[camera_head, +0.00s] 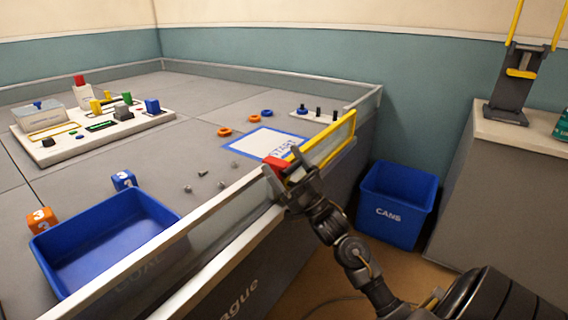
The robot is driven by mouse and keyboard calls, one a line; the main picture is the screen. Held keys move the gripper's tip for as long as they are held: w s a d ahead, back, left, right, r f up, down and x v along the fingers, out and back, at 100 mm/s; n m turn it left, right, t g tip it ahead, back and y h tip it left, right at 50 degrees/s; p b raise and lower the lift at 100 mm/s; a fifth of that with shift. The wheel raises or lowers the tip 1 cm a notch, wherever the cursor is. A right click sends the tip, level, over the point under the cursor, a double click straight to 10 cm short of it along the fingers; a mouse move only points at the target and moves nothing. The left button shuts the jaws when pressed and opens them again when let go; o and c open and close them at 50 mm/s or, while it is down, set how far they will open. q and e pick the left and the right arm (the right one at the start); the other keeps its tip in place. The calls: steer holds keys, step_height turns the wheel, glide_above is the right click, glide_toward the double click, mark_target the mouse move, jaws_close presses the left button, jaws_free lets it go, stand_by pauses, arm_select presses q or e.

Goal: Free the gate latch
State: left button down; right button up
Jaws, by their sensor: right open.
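A yellow-framed gate (328,138) stands in the clear wall along the table's right edge, near the blue-bordered START square (262,143). A red latch block (277,165) sits at the gate's near end, where the gate meets the wall. My right gripper (285,176) is at this red latch, with its open fingers around or beside it; whether they touch it I cannot tell. The gripper partly hides the latch and the near gate post. My left gripper is not in view.
A blue GOAL tray (60,246) lies inside the near wall (215,203). A blue CANS bin (397,205) stands on the floor beyond my right arm. Orange and blue rings, small grey nuts, numbered cubes and a white board (60,152) with coloured blocks lie on the table.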

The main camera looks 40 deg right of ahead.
steer(key=shift+w+a+r, duration=0.1)
steer(key=shift+w+r, duration=0.15)
steer(key=shift+c, duration=0.5)
